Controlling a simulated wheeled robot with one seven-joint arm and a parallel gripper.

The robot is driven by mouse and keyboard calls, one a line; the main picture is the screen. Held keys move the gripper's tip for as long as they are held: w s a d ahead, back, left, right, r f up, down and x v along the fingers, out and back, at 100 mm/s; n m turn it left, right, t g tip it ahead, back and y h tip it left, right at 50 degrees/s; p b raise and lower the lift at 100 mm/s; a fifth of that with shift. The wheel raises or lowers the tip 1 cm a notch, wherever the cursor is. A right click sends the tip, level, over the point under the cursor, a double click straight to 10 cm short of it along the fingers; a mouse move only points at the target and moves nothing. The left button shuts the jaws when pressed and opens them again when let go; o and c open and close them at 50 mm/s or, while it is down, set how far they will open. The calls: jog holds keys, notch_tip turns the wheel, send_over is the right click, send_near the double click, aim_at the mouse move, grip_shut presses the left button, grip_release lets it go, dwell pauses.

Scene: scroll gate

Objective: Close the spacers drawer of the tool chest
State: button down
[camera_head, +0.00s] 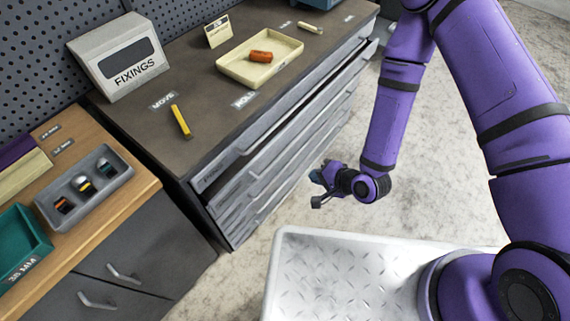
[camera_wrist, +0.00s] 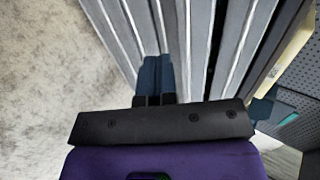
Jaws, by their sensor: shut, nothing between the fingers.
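The grey tool chest (camera_head: 216,214) with its dark worktop stands in the middle of the head view, with several wide drawers on its front. A drawer below the top one (camera_head: 262,166) stands out a little, with a dark gap above its front. The drawer labels are too small to read, so I cannot tell which is the spacers drawer. My gripper (camera_head: 316,189) is in front of the drawer fronts, apart from them in the head view. In the wrist view, its blue fingers (camera_wrist: 156,78) are together and empty, pointing along the drawer fronts (camera_wrist: 190,40); contact cannot be told.
On the worktop are a FIXINGS box (camera_head: 119,58), a yellow tool (camera_head: 181,121) and a cream tray (camera_head: 243,71) holding an orange piece (camera_head: 261,57). A wooden bench (camera_head: 124,187) adjoins at left. Bare floor (camera_head: 300,212) lies in front of the chest.

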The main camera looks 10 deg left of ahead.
aim_at(267, 156)
jog(key=a+r+x, duration=0.1)
jog(key=r+x, duration=0.1)
jog(key=x, duration=1)
jog(key=shift+w+a, duration=0.35)
jog(key=shift+a, duration=0.2)
jog(key=shift+r, duration=0.1)
jog(key=a, duration=0.1)
jog(key=w+a, duration=0.2)
jog(key=a, duration=0.1)
jog(key=shift+w, duration=0.25)
jog(key=shift+a, duration=0.2)
jog(key=shift+r, duration=0.1)
